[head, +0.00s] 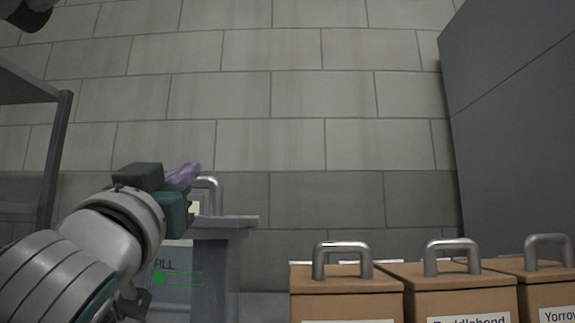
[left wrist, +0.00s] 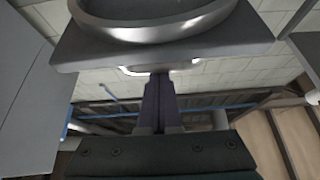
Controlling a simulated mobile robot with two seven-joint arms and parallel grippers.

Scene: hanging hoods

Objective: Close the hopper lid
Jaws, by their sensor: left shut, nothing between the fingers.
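The grey hopper (head: 217,262) stands left of centre in the head view, with a flat grey top (head: 240,221) and a metal loop handle (head: 217,190) above it. A panel below reads "FILL" and has a green mark. My left gripper (head: 188,174) has purple fingers, shut and empty, just left of the handle and above the top; contact cannot be told. In the left wrist view the shut fingers (left wrist: 158,100) point at a grey slab (left wrist: 235,35) with a thick curved metal rim (left wrist: 150,27). My arm hides part of the hopper. My right gripper is not visible.
Several brown boxes with metal handles, one of them a box (head: 345,295) near the centre, stand in a row at the lower right. A grey cabinet (head: 515,110) is at the right. A dark frame (head: 60,140) stands at the left. A block wall (head: 270,100) is behind.

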